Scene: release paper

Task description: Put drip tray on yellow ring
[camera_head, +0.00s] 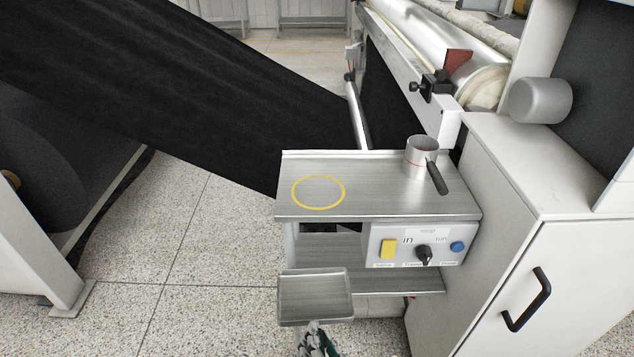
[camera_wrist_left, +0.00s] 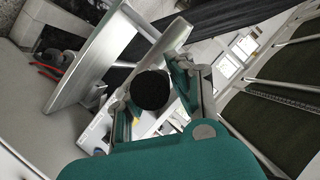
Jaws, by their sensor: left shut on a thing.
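The drip tray (camera_head: 316,296) is a shallow rectangular metal tray. It is held in front of and below the left end of the metal shelf (camera_head: 380,207), near the lower shelf. The yellow ring (camera_head: 319,192) is a thin outline on the left part of the shelf top, and it is empty. My left gripper (camera_head: 318,335) is at the tray's near side, mostly cut off by the bottom edge, and shut on the tray. In the left wrist view my gripper's fingers (camera_wrist_left: 158,95) flank a dark round piece. My right gripper is not in view.
A metal cup (camera_head: 421,156) with a black handle stands on the shelf's right side. A control panel (camera_head: 423,246) with a yellow switch, black knob and blue button is below the shelf top. A white cabinet (camera_head: 530,240) stands right. Open floor lies left.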

